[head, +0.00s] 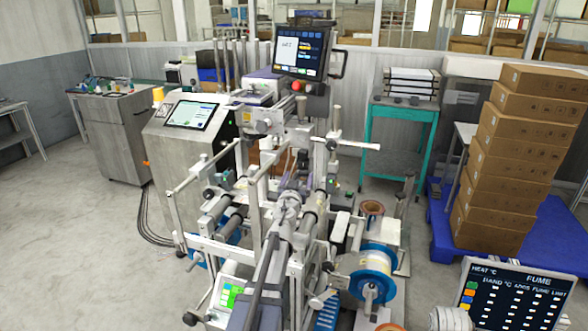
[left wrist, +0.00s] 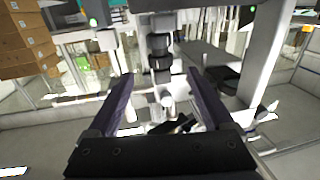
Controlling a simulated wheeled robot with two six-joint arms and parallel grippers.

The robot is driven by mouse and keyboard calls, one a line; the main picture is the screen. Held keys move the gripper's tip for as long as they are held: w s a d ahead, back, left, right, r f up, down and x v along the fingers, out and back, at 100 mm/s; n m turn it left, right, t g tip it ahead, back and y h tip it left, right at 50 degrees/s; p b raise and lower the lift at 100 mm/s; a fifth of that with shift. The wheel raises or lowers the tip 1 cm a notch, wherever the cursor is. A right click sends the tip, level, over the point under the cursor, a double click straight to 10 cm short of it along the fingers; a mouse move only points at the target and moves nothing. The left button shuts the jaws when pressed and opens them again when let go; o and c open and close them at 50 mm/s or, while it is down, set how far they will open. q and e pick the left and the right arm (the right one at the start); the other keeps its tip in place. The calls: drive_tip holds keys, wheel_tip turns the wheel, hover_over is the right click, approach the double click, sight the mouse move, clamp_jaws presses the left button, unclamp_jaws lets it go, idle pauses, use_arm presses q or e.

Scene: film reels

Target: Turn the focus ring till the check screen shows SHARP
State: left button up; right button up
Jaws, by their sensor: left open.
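My left gripper (head: 293,163) is at the middle of the label machine (head: 255,190) in the head view. In the left wrist view the left gripper (left wrist: 160,75) has its two dark fingers wide apart, with nothing held. A black banded cylinder (left wrist: 159,62), which looks like the lens with the focus ring, hangs upright just beyond and between the fingertips; I cannot tell whether they touch it. A dark monitor (head: 303,52) stands on top of the machine, and a tilted screen (head: 190,114) is on the cabinet at left. Their small text is unreadable, so I cannot make out SHARP.
Rollers and white posts crowd around the gripper. A blue-flanged reel (head: 373,272) is at the machine's lower right. Stacked cartons (head: 510,150) stand on a blue pallet (head: 545,235) at right. A teal rack (head: 402,112) is behind. The floor (head: 75,235) at left is clear.

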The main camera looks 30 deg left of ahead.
sight(302, 166)
use_arm(q)
drive_tip(key=x, duration=0.7)
drive_tip(key=shift+w+a, duration=0.15)
drive_tip(key=shift+w, duration=0.2)
drive_tip(key=shift+c, duration=0.2)
